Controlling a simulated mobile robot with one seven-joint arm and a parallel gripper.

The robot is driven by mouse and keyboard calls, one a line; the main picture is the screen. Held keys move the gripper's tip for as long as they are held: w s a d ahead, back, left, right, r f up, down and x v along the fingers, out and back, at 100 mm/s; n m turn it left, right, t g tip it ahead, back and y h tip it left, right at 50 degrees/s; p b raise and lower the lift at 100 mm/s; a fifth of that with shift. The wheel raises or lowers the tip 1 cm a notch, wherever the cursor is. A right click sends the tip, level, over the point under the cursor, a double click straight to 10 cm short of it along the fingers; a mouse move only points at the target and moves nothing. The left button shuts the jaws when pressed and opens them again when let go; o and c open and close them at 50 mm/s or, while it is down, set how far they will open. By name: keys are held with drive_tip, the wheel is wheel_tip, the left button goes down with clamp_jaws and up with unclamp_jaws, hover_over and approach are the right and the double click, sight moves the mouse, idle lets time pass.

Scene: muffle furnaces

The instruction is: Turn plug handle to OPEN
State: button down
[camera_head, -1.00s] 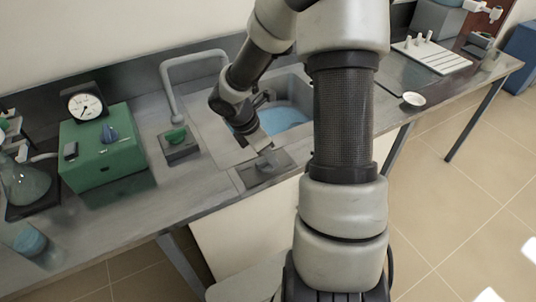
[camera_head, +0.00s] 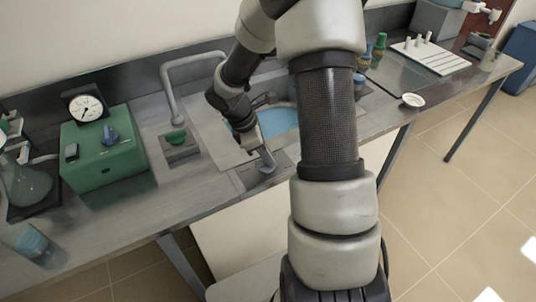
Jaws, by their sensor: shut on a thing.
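The plug handle (camera_head: 267,163) is a small grey-blue lever on a dark plate (camera_head: 246,179) at the counter's front edge, in front of the sink. My gripper (camera_head: 262,151) reaches down from the upper left and is shut on the handle. The fingers are small and partly cover it, so the exact contact is hard to see. Any OPEN marking on the plate is too small to read. The sink (camera_head: 278,122) behind holds blue water and is partly hidden by my arm.
A green box (camera_head: 103,160) with a gauge (camera_head: 85,106) and a flask (camera_head: 28,183) stand left. A white dish (camera_head: 413,100) and rack (camera_head: 430,56) lie right.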

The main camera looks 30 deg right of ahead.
drive_tip(key=m+g+p, duration=0.1)
drive_tip(key=m, duration=0.2)
drive_tip(key=shift+r+m+y, duration=0.1)
drive_tip(key=shift+m+y, duration=0.3)
drive_tip(key=m+g+y, duration=0.1)
drive_tip(key=m, duration=0.2)
drive_tip(key=shift+s+a+m+p, duration=0.1)
drive_tip(key=shift+m+p, duration=0.2)
drive_tip(key=shift+p, duration=0.05)
drive_tip(key=m+g+y, duration=0.1)
drive_tip(key=m, duration=0.2)
drive_tip(key=shift+m, duration=0.3)
drive_tip(key=shift+a+m+y+p, duration=0.15)
drive_tip(key=shift+m+y+p, duration=0.4)
drive_tip(key=shift+m, duration=1.05)
drive_tip(key=shift+y, duration=0.25)
drive_tip(key=c, duration=1.8)
unclamp_jaws()
